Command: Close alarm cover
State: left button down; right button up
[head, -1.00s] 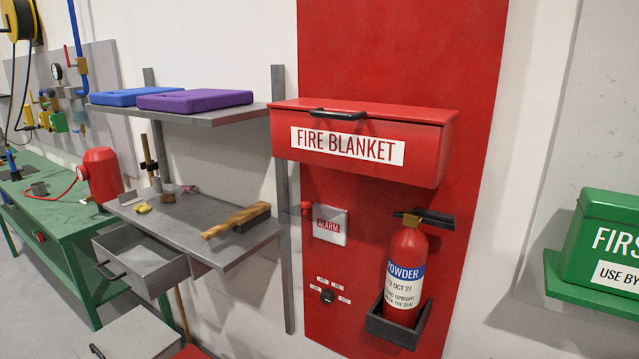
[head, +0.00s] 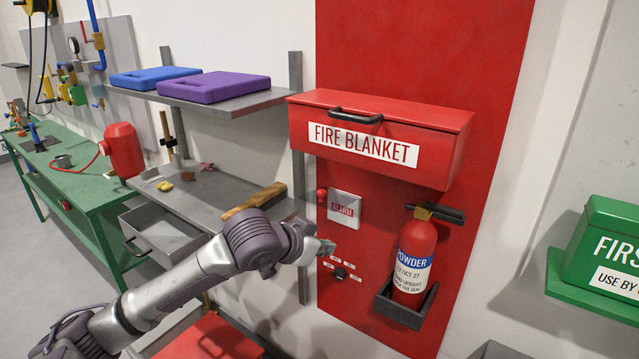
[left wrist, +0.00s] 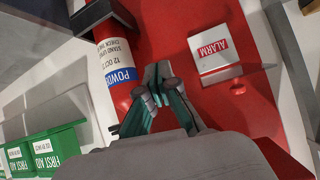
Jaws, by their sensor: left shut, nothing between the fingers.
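The white alarm cover (head: 344,209) with its red ALARM label is on the red wall panel, under the fire blanket box. It also shows in the left wrist view (left wrist: 213,48). A small red knob (head: 321,196) sits uncovered at its left edge, and also shows in the left wrist view (left wrist: 238,89). I cannot tell the cover's exact hinge angle. My right gripper is not in view.
The red fire blanket box (head: 375,139) juts out above the cover. A powder extinguisher (head: 414,256) stands in a dark holder to its right. A grey shelf (head: 225,192) with a wooden-handled tool (head: 254,201) is at the left, above an open drawer (head: 160,238).

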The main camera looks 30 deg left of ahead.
pick_arm(q)
jog(key=w+a+r+n+t, duration=0.15)
jog(key=a+r, duration=0.25)
jog(key=r, duration=0.4)
jog(key=w+a+r+n+t, duration=0.1)
jog(key=w+a+r, duration=0.1)
jog(key=a+r, duration=0.4)
jog(key=p, duration=0.4)
send_over(319, 203)
notch_tip(319, 203, down, 2)
jog(key=shift+f+y, duration=0.15)
jog(key=shift+y, duration=0.15)
notch_tip(319, 203, down, 4)
jog(key=shift+r+p, duration=0.25)
jog(key=shift+p, duration=0.4)
jog(key=shift+f, duration=0.65)
